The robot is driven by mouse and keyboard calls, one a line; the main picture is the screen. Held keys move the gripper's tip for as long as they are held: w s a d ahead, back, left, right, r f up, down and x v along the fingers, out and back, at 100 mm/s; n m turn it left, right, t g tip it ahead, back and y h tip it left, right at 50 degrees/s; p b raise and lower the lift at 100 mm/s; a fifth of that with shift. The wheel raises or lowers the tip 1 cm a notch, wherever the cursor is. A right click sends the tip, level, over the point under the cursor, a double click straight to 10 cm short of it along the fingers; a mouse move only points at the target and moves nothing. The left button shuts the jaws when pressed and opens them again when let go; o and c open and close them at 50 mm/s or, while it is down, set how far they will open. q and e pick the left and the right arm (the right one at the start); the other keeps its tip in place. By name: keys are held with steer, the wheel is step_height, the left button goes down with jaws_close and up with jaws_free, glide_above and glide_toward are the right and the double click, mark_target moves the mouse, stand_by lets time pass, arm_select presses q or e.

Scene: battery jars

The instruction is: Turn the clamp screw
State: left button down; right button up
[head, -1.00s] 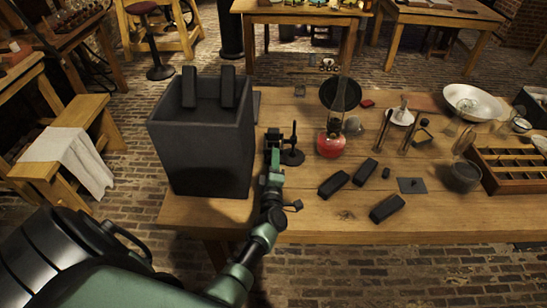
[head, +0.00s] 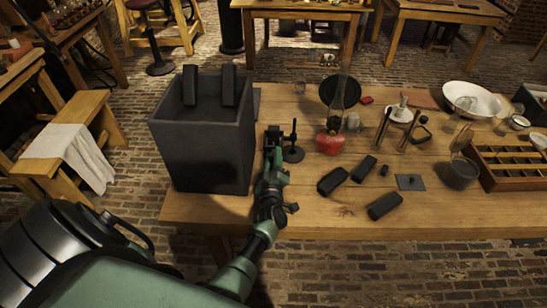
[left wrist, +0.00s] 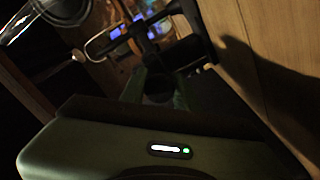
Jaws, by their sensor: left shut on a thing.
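A small dark clamp stand (head: 293,154) with a round base and a thin upright rod stands on the table, just right of the large dark jar. My left gripper (head: 273,136) reaches in from the front, beside the stand and level with its upper part. It is shut on a small dark part, which I take to be the clamp screw; the fingers hide most of it. In the left wrist view, dark metal parts and a rod (left wrist: 150,30) show beyond the fingers, but the picture is dim. My right gripper is not in view.
The tall dark jar (head: 203,150) stands close left of my left arm. A red-based oil lamp (head: 330,142) stands right of the clamp stand. Several black blocks (head: 332,181) lie to the right. A wooden compartment tray (head: 505,186) is at the right. The front table strip is mostly clear.

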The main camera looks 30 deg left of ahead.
arm_select(q)
steer(key=shift+f, duration=0.15)
steer(key=c, duration=1)
jaws_free()
steer(key=shift+c, duration=0.2)
steer(key=p+v, duration=0.2)
steer(key=v, duration=0.4)
steer(key=shift+s+d+p, duration=0.2)
steer(key=shift+s+p, duration=0.1)
steer(key=shift+p, duration=0.05)
steer(key=shift+s+d, duration=0.3)
steer(key=shift+s, duration=0.2)
